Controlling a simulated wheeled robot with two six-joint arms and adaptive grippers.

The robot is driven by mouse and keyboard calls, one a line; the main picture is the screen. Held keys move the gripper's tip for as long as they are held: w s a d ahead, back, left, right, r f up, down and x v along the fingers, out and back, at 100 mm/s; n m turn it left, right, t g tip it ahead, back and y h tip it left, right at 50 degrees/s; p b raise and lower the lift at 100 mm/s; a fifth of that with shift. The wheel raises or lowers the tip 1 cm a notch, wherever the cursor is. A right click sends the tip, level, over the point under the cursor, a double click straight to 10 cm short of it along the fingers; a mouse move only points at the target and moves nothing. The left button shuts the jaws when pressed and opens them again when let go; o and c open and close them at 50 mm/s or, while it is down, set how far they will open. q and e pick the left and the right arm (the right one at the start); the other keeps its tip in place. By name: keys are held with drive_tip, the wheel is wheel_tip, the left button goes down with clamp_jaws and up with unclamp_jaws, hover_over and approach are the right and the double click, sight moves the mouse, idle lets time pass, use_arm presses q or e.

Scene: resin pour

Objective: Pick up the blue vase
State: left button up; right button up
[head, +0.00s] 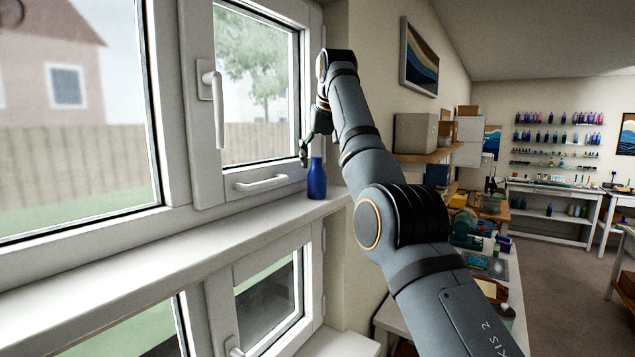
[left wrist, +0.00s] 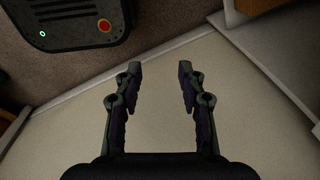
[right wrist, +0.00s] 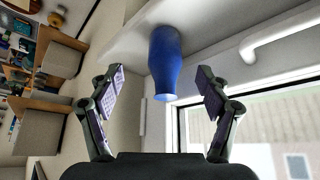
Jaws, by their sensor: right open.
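The blue vase (head: 317,179) stands upright on the white window sill (head: 200,240), at its far right end, in the head view. My right gripper (head: 304,152) is just above and beside the vase's neck in that view. In the right wrist view the vase (right wrist: 164,62) shows between the two open fingers of my right gripper (right wrist: 158,83), its mouth end toward the gripper.
A wall and wooden shelf (head: 425,158) with boxes are to the right. A cluttered workbench (head: 490,265) runs below my right arm. The sill left of the vase is clear.

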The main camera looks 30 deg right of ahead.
sight(317, 181)
drive_tip(key=shift+x, duration=1.25)
drive_tip(key=w+f, duration=0.2)
drive_tip(key=w+f+p, duration=0.1)
drive_tip(key=w, duration=0.1)
drive_tip(key=shift+d+f, duration=0.15)
drive_tip(key=shift+d, duration=0.1)
drive_tip(key=shift+d+f, duration=0.25)
drive_tip(key=shift+f, duration=0.45)
drive_tip(key=shift+w, duration=0.15)
drive_tip(key=c, duration=0.4)
drive_tip(key=shift+a, duration=0.1)
drive_tip(key=c, duration=1)
use_arm(q)
drive_tip(key=shift+w+r, duration=0.5)
drive_tip(key=shift+w, duration=0.4)
drive_tip(key=shift+s, duration=0.2)
use_arm(e)
drive_tip(key=shift+r, duration=0.15)
